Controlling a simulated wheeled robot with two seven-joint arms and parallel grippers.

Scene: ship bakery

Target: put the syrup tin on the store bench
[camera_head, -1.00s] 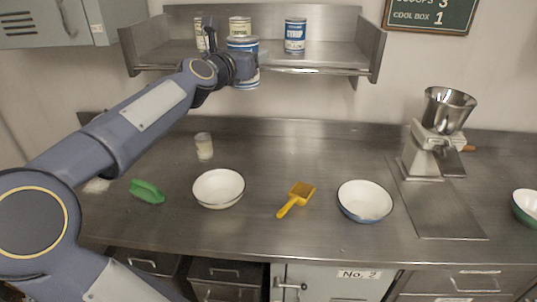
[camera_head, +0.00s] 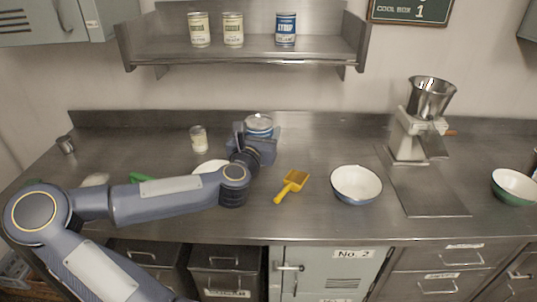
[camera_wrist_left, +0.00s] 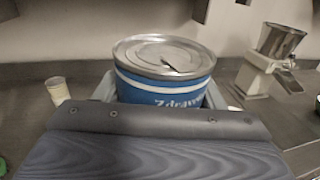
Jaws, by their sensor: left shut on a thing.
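My left gripper (camera_head: 257,142) is shut on a large blue tin (camera_head: 259,121) with a silver lid. In the head view the tin is upright over the back of the metal bench (camera_head: 316,150), mostly hidden by the gripper. A smaller blue tin marked syrup (camera_head: 286,29) stands on the wall shelf (camera_head: 262,46), apart from the gripper. My right gripper is out of view.
Two cream tins (camera_head: 199,30) stand on the shelf.

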